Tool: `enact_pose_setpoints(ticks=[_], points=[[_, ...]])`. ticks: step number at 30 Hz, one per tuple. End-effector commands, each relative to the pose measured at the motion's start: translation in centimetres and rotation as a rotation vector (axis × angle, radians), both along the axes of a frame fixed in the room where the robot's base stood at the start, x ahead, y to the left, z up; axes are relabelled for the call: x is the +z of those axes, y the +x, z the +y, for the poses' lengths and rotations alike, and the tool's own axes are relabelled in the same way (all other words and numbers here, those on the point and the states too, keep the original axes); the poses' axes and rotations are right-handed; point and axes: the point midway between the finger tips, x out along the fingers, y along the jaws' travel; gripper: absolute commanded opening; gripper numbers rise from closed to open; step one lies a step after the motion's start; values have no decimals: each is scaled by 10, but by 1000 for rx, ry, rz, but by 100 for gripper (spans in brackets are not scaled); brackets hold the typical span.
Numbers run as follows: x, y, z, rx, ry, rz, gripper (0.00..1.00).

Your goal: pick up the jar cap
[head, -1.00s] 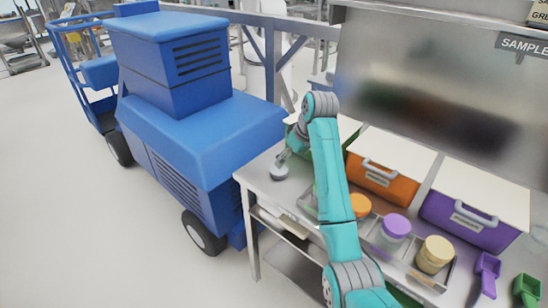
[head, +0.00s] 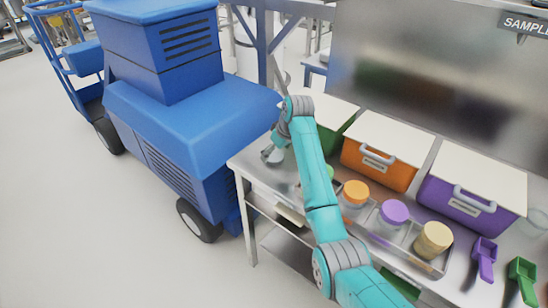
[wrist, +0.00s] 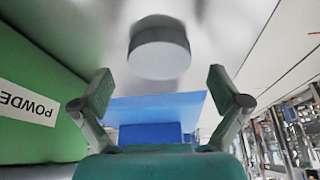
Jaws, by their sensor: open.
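The jar cap (wrist: 160,55) is a grey round disc in the wrist view, on the pale metal worktop. It lies just beyond my fingertips, roughly centred between them. My gripper (wrist: 160,90) is open, with its two pads wide apart and nothing between them. In the head view my gripper (head: 272,154) is low over the left end of the worktop. The cap cannot be told apart from the gripper there.
A green bin (wrist: 35,110) stands close on the left in the wrist view. Orange (head: 375,163) and purple (head: 455,202) bins line the worktop's back. A tray (head: 447,268) holds several lidded jars. Purple (head: 483,262) and green (head: 522,277) scoops lie at right. A blue machine (head: 165,125) stands left.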

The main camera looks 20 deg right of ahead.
Motion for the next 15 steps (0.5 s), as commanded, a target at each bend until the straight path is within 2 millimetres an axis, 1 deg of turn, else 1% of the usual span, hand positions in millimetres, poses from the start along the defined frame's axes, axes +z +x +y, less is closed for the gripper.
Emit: enact_pose_setpoints(ticks=[1,4,12,13,14,15], points=[[-6,2,1,0,0,1,98],[-14,5,3,0,0,0,98],[-16,6,3,0,0,-1,98],[-16,6,3,0,0,-1,93],[-16,6,3,0,0,-1,86],[-16,6,3,0,0,-1,76]])
